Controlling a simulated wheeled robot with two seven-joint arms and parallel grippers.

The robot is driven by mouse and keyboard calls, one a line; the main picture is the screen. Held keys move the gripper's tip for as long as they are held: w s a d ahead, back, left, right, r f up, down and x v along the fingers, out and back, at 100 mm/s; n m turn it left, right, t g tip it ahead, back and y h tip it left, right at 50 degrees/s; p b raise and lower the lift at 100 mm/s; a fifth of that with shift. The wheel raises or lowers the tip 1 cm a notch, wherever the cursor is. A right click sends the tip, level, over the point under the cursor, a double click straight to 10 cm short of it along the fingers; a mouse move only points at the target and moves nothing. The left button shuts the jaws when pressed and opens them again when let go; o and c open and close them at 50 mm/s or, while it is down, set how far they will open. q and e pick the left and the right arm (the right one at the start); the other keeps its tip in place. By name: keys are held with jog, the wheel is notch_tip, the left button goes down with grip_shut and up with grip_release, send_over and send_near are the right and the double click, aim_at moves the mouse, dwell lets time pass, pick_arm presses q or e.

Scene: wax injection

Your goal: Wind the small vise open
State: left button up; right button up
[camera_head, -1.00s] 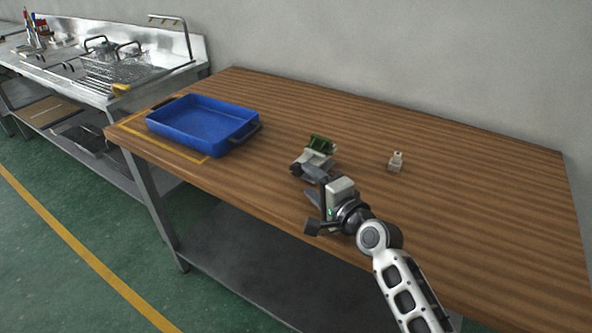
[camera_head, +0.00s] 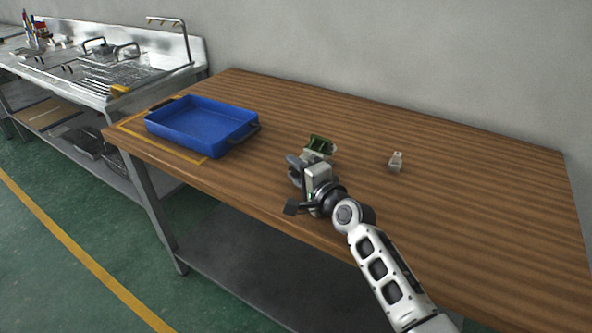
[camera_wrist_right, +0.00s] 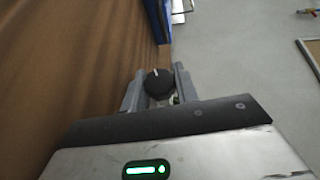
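The small vise (camera_head: 318,147) stands on the wooden table, a green part on top and a pale body below. Its lower front is hidden behind my right gripper (camera_head: 293,171). In the right wrist view, a round black knob (camera_wrist_right: 158,84) with a pale mark lies between the two fingertips of my right gripper (camera_wrist_right: 159,82). The fingers flank the knob closely; I cannot tell whether they press on it. My left gripper is in neither view.
A blue tray (camera_head: 184,137) lies to the left on the table (camera_head: 450,215), near yellow tape. A small pale block-like part (camera_head: 396,162) stands right of the vise. A metal sink bench (camera_head: 125,80) is at the far left. The table's right side is clear.

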jog(key=shift+r+g+p, duration=0.3)
jog(key=shift+r+p, duration=0.1)
jog(key=shift+p, duration=1.15)
jog(key=shift+n+g+h+p, duration=0.3)
jog(key=shift+g+h+p, duration=0.15)
jog(key=shift+p, duration=0.75)
jog(key=shift+a+f+n+g+h+p, duration=0.1)
jog(key=shift+f+n+g+h+p, duration=0.2)
jog(key=shift+g+h, duration=0.45)
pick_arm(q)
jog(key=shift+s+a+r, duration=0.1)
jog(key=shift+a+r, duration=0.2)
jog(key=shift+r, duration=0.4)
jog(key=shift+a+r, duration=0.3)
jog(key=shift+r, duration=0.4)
pick_arm(e)
jog(key=shift+n+g+h, duration=0.3)
jog(key=shift+g+h, duration=0.4)
jog(key=shift+g, duration=0.2)
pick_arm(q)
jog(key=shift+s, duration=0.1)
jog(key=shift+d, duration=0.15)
pick_arm(e)
jog(key=o, duration=1)
